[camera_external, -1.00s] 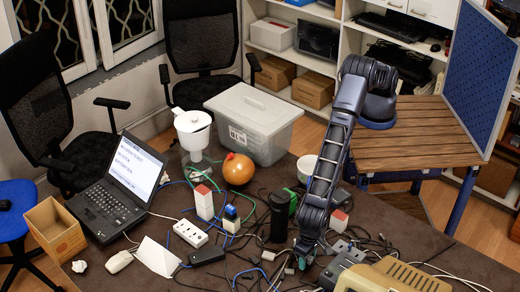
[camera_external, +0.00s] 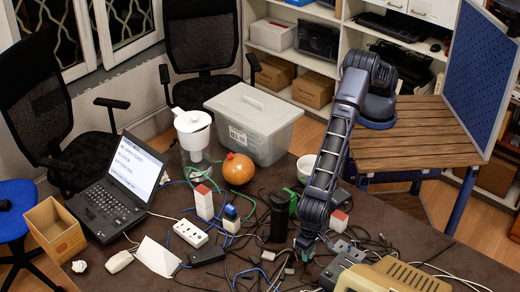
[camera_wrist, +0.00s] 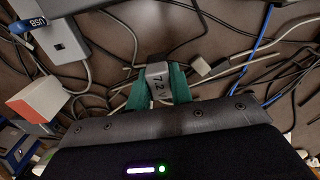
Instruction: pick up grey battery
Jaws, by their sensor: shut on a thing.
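A small grey battery (camera_wrist: 157,84) marked "7.2 V" sits between the green fingertips of my gripper (camera_wrist: 158,90) in the wrist view. The fingers touch it on both sides, and the gripper is shut on it. In the external view my gripper (camera_external: 304,254) is low among cables on the dark table, and the battery is too small to make out there. From these views I cannot tell whether the battery rests on the table or is slightly raised.
Cables tangle around my gripper. A grey adapter (camera_wrist: 66,42) and a red-and-white block (camera_wrist: 35,101) lie to its left in the wrist view. A black cylinder (camera_external: 279,217), an orange ball (camera_external: 237,170), a power strip (camera_external: 190,233) and a beige device (camera_external: 395,277) stand nearby.

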